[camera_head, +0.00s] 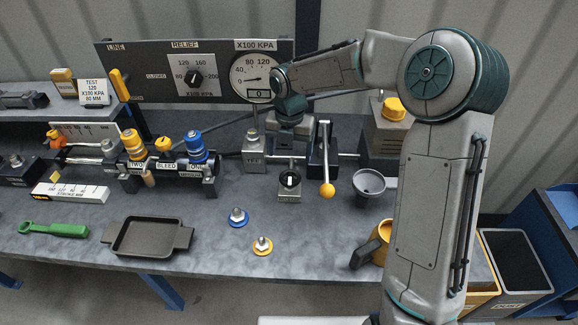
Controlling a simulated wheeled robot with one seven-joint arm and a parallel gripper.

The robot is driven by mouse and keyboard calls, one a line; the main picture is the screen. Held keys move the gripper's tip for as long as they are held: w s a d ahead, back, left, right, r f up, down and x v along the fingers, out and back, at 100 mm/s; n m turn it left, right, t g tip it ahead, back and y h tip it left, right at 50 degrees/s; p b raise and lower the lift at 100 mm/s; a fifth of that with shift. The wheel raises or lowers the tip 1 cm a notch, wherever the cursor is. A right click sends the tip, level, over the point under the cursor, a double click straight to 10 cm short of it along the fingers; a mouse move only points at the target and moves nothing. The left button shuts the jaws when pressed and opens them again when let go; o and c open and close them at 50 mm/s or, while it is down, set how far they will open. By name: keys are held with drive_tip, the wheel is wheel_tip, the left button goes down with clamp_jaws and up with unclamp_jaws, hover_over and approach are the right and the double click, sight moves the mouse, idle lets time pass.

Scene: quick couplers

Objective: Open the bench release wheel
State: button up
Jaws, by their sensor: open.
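A small black round knob with a white bar (290,180) sits on a pale block on the bench, right of centre. It may be the release wheel, but no readable label confirms this. My gripper (289,120) hangs from the end of my arm behind and above that knob, in front of the panel's lower edge. It is open, with nothing seen in it. Its fingertips are small and hard to make out. A yellow-ball lever (326,188) stands close to the right of the knob. A labelled block with a post (254,148) stands to the left of the gripper.
The gauge panel (222,72) rises behind the bench. Blue and yellow couplers (165,150) sit on a rail at left. A black tray (148,237), a green tool (53,229), two fittings on rings (238,217), a funnel (369,183) and a yellow mug (374,245) occupy the front.

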drive_tip(key=shift+r, duration=2.2)
drive_tip(key=s+d+r+m+t, duration=0.2)
drive_tip(key=s+d+m, duration=0.6)
drive_tip(key=s+m, duration=0.4)
drive_tip(key=s+d+r+m+t, duration=0.1)
drive_tip(key=s+d+r+m, duration=0.3)
drive_tip(key=s+m, duration=0.9)
drive_tip(key=d+m, duration=0.3)
drive_tip(key=m, duration=0.5)
drive_tip(key=shift+s+d+m+t, duration=0.25)
drive_tip(key=shift+d+m+t, duration=0.05)
drive_tip(key=shift+d+t, duration=0.1)
